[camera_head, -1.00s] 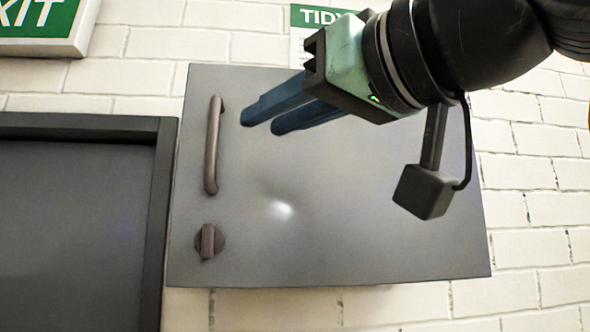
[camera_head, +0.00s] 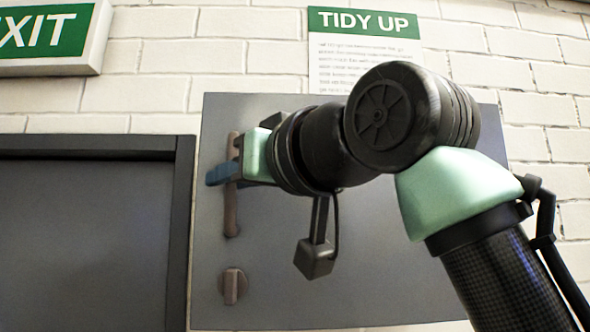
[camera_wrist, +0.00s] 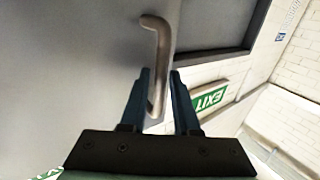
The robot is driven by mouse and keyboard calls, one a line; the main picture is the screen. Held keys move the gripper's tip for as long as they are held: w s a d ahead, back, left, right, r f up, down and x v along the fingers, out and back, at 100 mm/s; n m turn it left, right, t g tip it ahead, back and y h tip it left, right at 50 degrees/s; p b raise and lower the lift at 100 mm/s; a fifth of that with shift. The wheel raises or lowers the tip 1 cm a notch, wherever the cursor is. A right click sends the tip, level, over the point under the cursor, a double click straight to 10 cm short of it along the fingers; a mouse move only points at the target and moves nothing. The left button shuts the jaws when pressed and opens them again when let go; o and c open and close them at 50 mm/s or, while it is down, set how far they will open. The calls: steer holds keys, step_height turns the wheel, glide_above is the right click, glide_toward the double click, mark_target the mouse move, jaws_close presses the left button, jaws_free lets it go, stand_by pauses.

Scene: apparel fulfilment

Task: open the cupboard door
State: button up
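The grey cupboard door (camera_head: 340,255) is on the wall and looks closed. Its brown upright bar handle (camera_head: 231,212) is near the door's left edge, and a turn knob (camera_head: 233,286) is below it. My gripper (camera_head: 220,173) is at the handle's middle, with its blue fingers reaching across the bar. In the wrist view, the handle (camera_wrist: 157,55) runs between the two fingers of my gripper (camera_wrist: 160,80). The fingers stand apart, one on each side of the bar, with narrow gaps.
A dark framed panel (camera_head: 85,240) is left of the cupboard, close to its edge. An exit sign (camera_head: 50,35) and a tidy-up notice (camera_head: 365,45) hang above on the white brick wall. My arm covers much of the door's right half.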

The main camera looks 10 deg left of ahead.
steer(key=shift+w+a, duration=0.2)
steer(key=shift+a, duration=0.05)
jaws_close()
stand_by(1.4)
